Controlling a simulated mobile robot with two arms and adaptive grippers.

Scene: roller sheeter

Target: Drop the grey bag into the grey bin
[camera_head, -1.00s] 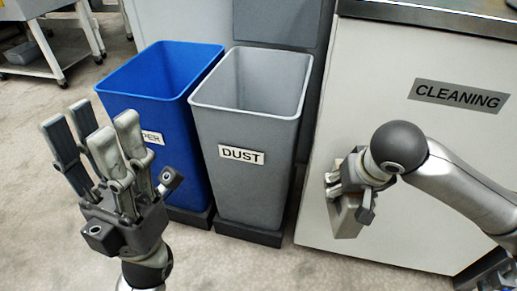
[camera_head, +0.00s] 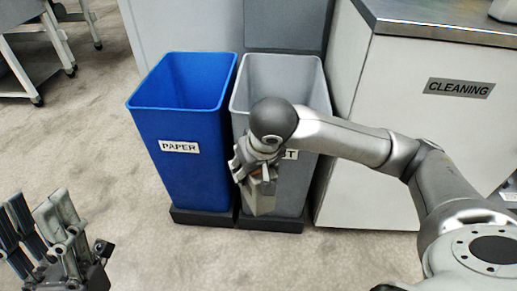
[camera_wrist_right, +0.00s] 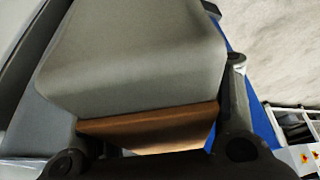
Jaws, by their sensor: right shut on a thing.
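The grey bin (camera_head: 292,188), its label partly covered by my right arm, stands upright on a dark base in the middle of the head view. Its open top shows behind my right wrist. My right gripper (camera_head: 254,178) is in front of the bin and shut on the grey bag (camera_head: 261,203), which hangs outside the bin's front wall, below its rim. In the right wrist view the bag (camera_wrist_right: 140,55) fills the middle, with a brown part at its near end. My left gripper (camera_head: 40,208) is open and empty at the lower left.
A blue bin (camera_head: 180,172) labelled PAPER stands just left of the grey bin. A white cabinet (camera_head: 400,85) labelled CLEANING stands to the right, with a metal top. A white cart (camera_head: 30,70) is at the far left. The floor (camera_head: 100,130) at left is clear.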

